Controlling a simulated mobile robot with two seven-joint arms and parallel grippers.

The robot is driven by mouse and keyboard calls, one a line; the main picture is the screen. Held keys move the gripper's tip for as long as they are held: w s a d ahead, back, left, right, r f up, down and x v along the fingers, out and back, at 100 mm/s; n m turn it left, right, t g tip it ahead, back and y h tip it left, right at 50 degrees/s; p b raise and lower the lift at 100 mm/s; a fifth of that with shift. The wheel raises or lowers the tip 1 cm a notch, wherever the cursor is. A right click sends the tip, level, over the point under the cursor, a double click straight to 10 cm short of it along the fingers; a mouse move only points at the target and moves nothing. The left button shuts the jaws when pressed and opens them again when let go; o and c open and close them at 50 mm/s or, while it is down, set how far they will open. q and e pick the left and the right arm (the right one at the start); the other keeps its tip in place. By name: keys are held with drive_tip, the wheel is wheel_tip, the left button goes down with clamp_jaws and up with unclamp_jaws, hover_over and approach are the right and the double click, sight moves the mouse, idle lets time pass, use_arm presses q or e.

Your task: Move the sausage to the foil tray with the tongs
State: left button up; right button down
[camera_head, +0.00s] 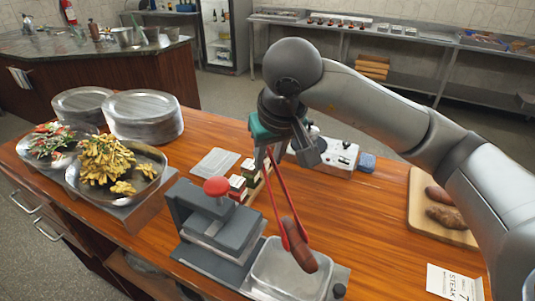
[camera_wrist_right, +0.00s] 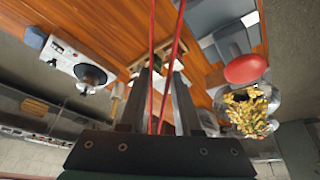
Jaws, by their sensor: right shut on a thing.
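My right gripper (camera_head: 268,158) is shut on the red tongs (camera_head: 271,200), which hang down from it. Their two red arms also show in the right wrist view (camera_wrist_right: 152,60), between my fingers. The tongs' lower ends are at a brown sausage (camera_head: 300,250), which hangs tilted between them. The sausage appears over the silvery foil tray (camera_head: 262,278) at the front of the counter. It covers part of the tray, and the exact height between them is hard to tell. The sausage is out of sight in the right wrist view. My left gripper is not in view.
A grey press with a red knob (camera_head: 216,186) stands directly left of the tray. A wooden board (camera_head: 424,220) with brown food pieces lies at right, near a sign (camera_head: 455,283). Plate stacks (camera_head: 143,118) and a food pan (camera_head: 148,190) fill the left. A white device (camera_head: 338,153) stands behind.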

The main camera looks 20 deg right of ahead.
wheel_tip(320, 180, down, 8)
drive_tip(key=b, duration=0.4)
drive_tip(key=shift+r+b, duration=0.15)
drive_tip(key=shift+b, duration=0.15)
use_arm(q)
drive_tip(key=shift+w+d+f+b, duration=0.15)
drive_tip(key=shift+w+f, duration=0.15)
drive_tip(key=shift+f, duration=1)
drive_tip(key=shift+w+a+f+b, duration=0.15)
drive_tip(key=shift+w+f, duration=0.15)
drive_tip(key=shift+f, duration=1)
use_arm(e)
drive_tip(key=shift+f, duration=0.65)
use_arm(q)
drive_tip(key=shift+s, duration=0.1)
use_arm(e)
drive_tip(key=c, duration=0.9)
unclamp_jaws()
drive_tip(key=shift+c, duration=0.2)
wheel_tip(320, 180, up, 10)
drive_tip(key=p, duration=0.6)
use_arm(q)
wheel_tip(320, 180, up, 6)
drive_tip(key=shift+d, duration=0.1)
use_arm(e)
drive_tip(key=shift+f, duration=0.1)
